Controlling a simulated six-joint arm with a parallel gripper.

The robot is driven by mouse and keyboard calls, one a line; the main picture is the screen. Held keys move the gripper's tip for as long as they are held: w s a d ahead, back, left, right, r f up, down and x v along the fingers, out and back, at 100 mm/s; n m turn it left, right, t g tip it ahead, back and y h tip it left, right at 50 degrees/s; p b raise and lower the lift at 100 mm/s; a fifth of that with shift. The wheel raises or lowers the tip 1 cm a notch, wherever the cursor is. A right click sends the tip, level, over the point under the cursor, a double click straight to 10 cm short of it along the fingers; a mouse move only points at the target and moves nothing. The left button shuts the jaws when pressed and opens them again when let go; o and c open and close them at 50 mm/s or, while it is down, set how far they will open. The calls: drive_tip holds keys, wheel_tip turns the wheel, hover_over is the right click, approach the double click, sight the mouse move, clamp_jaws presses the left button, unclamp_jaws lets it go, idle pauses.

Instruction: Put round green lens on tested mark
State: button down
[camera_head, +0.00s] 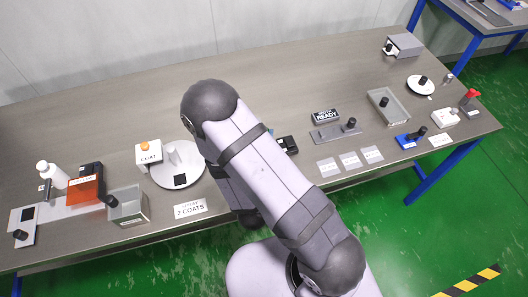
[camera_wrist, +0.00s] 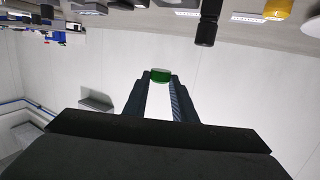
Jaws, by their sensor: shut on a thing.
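The round green lens (camera_wrist: 160,75) shows in the wrist view between the fingertips of my gripper (camera_wrist: 161,84). My gripper is shut on it and holds it up in front of a pale wall, apart from the bench. In the head view my arm hides the gripper and the lens. Three small pale labelled cards, left (camera_head: 328,167), middle (camera_head: 350,160) and right (camera_head: 372,154), lie in a row near the bench's front edge. Their print is too small to read, so I cannot tell which is the tested mark.
A grey plate with a black knob (camera_head: 351,124) and a dark READY sign (camera_head: 325,116) stand behind the cards. A grey tray (camera_head: 377,94) is further right. A white disc (camera_head: 160,176), COAT box (camera_head: 149,151) and orange block (camera_head: 84,192) are left. The bench's back middle (camera_head: 290,70) is clear.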

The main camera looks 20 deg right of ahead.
drive_tip(key=shift+f+p, duration=0.35)
drive_tip(key=shift+f, duration=2.45)
drive_tip(key=shift+f, duration=0.15)
drive_tip(key=shift+f+p, duration=0.45)
drive_tip(key=shift+f, duration=1.4)
drive_tip(key=shift+f, duration=0.1)
drive_tip(key=shift+f, duration=0.1)
drive_tip(key=c, duration=1.5)
unclamp_jaws()
drive_tip(key=shift+o, duration=0.2)
drive_tip(key=shift+a, duration=0.15)
